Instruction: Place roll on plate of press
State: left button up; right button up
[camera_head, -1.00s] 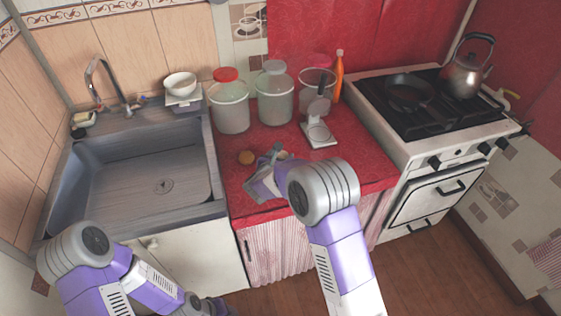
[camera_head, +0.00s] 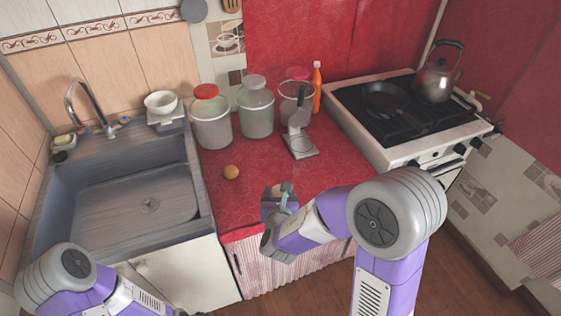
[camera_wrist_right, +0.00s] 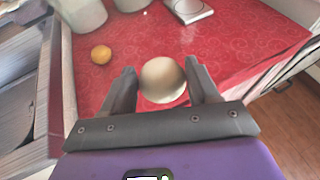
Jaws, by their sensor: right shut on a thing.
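My right gripper (camera_head: 279,196) is over the front part of the red counter. In the right wrist view, a smooth pale round roll (camera_wrist_right: 162,80) sits between its two fingers, held by them. In the head view the gripper hides the roll. The press (camera_head: 299,142) stands farther back on the counter, with a flat light plate at its base and an upright grey part. Its base also shows at the top of the right wrist view (camera_wrist_right: 188,11). The held roll is apart from the press. My left arm shows at lower left; its fingers are not visible.
A small orange-brown round item (camera_head: 231,172) lies on the red counter (camera_head: 333,163). The sink (camera_head: 135,195) is left; the stove (camera_head: 405,110) with pan and kettle is right.

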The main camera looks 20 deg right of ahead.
aim_at(302, 144)
jog(key=u, duration=1.9)
jog(key=k, duration=0.75)
jog(key=z, duration=1.45)
jog(key=i, duration=0.5)
jog(key=u, duration=0.05)
